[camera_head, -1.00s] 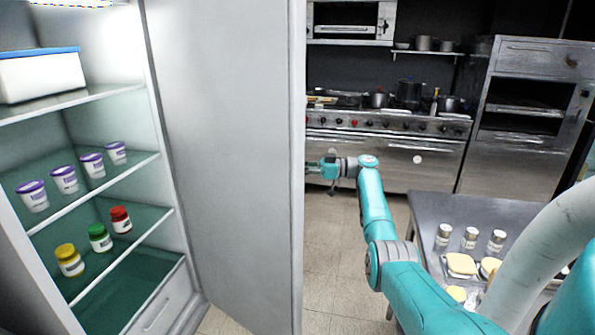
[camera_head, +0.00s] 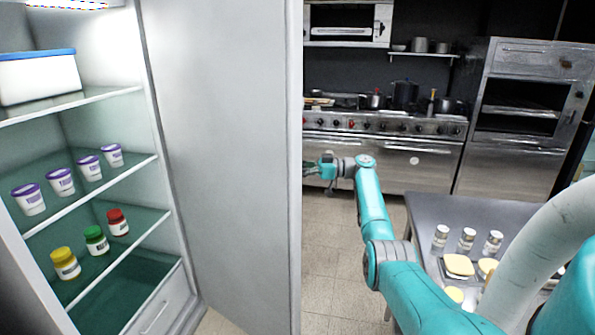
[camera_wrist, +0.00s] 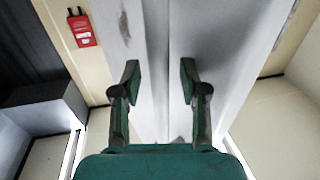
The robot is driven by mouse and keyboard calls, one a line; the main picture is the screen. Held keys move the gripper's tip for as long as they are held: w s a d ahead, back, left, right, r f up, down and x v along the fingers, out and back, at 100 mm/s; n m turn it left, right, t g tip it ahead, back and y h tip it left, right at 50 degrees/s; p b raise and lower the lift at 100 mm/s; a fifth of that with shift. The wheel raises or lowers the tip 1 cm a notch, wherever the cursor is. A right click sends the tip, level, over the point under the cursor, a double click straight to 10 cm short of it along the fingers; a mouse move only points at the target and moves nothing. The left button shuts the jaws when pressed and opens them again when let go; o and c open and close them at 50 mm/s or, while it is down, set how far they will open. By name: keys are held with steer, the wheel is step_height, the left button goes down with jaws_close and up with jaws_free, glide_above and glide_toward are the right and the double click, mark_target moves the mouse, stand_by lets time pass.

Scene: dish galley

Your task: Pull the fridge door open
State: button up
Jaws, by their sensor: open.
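The fridge door (camera_head: 225,160) stands open, swung out from the fridge, with its inner face toward the head camera. The lit fridge inside (camera_head: 100,190) shows at the left with its shelves. My gripper (camera_head: 312,170) is beside the door's free edge, partly hidden behind it in the head view. In the wrist view my gripper (camera_wrist: 161,85) has its two fingers apart. A pale grey upright panel, which looks like the door's edge (camera_wrist: 155,60), shows behind and between the fingers. I cannot tell whether they touch it. No handle is clearly visible.
A steel table (camera_head: 440,210) with jars and yellow-topped food stands at the right, close to my arm. A stove (camera_head: 390,150) is at the back. Open tiled floor (camera_head: 335,250) lies between door and table. Tubs and jars stand on the fridge shelves.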

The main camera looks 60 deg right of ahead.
step_height(320, 180, up, 9)
steer(key=shift+r, duration=0.2)
stand_by(0.3)
